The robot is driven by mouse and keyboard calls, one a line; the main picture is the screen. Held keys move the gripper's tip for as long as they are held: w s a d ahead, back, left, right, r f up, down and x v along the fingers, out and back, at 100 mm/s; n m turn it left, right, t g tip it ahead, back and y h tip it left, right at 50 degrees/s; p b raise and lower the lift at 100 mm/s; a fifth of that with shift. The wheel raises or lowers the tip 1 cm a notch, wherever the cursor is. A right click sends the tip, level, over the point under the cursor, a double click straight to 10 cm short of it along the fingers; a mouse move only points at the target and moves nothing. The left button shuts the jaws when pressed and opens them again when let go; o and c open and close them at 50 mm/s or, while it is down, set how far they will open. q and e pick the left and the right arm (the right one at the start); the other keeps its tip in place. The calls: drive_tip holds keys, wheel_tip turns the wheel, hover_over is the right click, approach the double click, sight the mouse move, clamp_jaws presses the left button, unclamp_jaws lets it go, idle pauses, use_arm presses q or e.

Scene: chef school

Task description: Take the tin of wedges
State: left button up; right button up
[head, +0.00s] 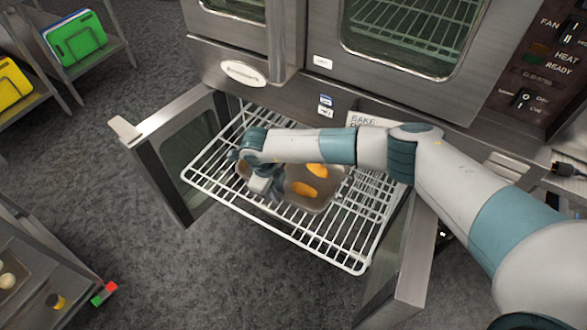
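A shallow metal tin (327,186) lies on a white wire rack (318,250) that is pulled out of the lower oven. Orange wedges (304,189) show in the tin. My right arm reaches in from the right, across the rack. My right gripper (262,193) is at the tin's left end and points down. Its fingers are small and partly hidden, so I cannot tell whether they are open or shut, or whether they touch the tin. The arm hides the tin's far side. My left gripper is not in view.
The lower oven's two doors stand open, the left door (172,160) and the right door (412,262), on either side of the rack. The upper oven (400,40) is closed. Shelves with green boards (78,40) and yellow boards (10,85) stand at the left. The floor (210,270) in front is clear.

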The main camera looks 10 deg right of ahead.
idle(0.4)
clamp_jaws()
drive_tip(key=shift+d, duration=0.1)
idle(1.1)
drive_tip(key=shift+w, duration=0.1)
idle(0.3)
